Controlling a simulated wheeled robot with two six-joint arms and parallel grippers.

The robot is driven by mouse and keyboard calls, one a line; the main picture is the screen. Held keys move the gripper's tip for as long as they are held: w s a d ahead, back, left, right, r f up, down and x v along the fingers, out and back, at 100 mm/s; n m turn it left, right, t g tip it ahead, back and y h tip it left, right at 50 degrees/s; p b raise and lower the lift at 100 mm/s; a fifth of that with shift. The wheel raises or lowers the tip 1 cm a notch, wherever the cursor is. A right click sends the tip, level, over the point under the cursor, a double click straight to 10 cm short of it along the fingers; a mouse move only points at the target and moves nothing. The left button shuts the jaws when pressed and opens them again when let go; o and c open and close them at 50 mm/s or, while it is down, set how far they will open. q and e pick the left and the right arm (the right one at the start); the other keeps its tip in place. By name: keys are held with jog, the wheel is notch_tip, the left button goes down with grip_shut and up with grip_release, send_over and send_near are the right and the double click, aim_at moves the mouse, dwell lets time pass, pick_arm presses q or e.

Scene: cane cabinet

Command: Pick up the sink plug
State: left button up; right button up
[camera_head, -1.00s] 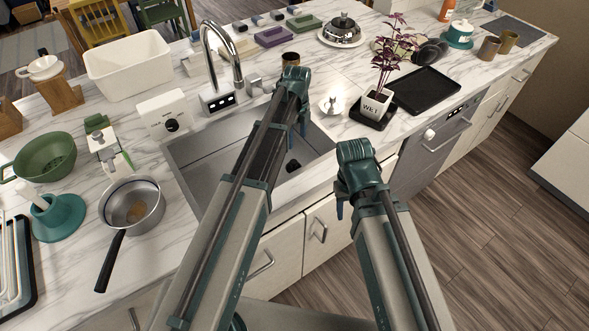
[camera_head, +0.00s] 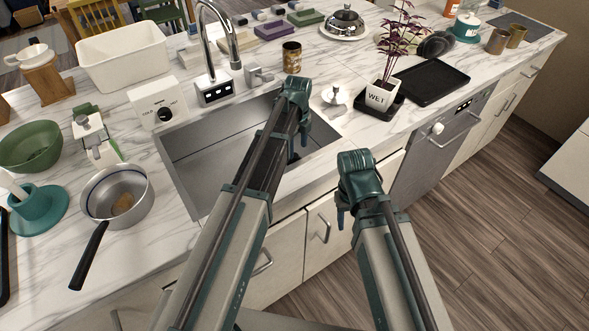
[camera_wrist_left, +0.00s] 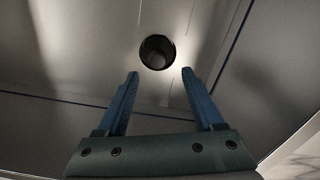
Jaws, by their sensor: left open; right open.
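A small shiny metal piece with a knob (camera_head: 336,95), which looks like the sink plug, stands on the counter just right of the sink (camera_head: 195,155). My left gripper (camera_head: 298,148) points down over the right part of the sink, open and empty, to the left of and nearer than that piece. In the left wrist view a dark round drain opening (camera_wrist_left: 157,52) lies beyond the open left fingertips (camera_wrist_left: 159,72); nothing is between them. My right gripper (camera_head: 341,215) is open and hangs in front of the cabinet, below the counter edge.
The faucet (camera_head: 222,60) and a patterned cup (camera_head: 291,57) stand behind the sink. A potted plant (camera_head: 381,96) and a black tray (camera_head: 432,84) are to the right. A saucepan (camera_head: 118,197) and a green colander (camera_head: 30,147) are to the left.

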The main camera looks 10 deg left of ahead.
aim_at(295, 155)
pick_arm(q)
jog(key=f+b, duration=0.5)
jog(key=shift+w+a+f, duration=0.1)
jog(key=shift+a+f, duration=0.1)
jog(key=shift+a, duration=0.15)
jog(key=shift+r, duration=0.15)
grip_shut()
